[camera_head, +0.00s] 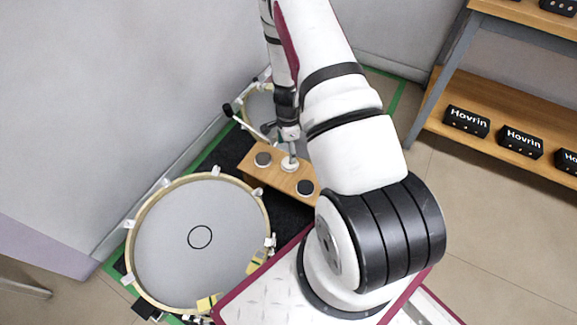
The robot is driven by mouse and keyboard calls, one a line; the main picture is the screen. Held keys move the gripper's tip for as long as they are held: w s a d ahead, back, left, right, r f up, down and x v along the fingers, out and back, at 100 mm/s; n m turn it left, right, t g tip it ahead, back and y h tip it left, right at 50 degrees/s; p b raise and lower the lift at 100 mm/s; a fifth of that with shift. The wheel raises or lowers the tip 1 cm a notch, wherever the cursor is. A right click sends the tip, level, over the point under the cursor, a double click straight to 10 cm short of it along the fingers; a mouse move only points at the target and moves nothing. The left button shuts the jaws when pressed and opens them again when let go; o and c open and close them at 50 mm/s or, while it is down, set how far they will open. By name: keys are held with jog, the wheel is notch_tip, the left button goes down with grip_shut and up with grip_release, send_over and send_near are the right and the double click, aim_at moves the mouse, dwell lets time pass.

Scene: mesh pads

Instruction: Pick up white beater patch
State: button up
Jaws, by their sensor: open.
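The white beater patch (289,165) is a small round pad on a wooden board (277,176), between a grey round pad (263,159) and a dark round pad (305,188). My gripper (291,150) is open and points down at the white patch from just above it. The fingers are small in this view and partly overlap the patch. I cannot tell whether they touch it.
A large drum (170,252) with a circle drawn on its head stands at the lower left. A smaller drum (259,103) is behind my gripper, near the grey wall. A wooden shelf (548,165) with black Hovrin boxes (520,142) stands at the right.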

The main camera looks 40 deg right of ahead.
aim_at(288, 162)
jog(key=shift+f+b, duration=1.4)
jog(key=shift+f, duration=2.1)
jog(key=c, duration=1.1)
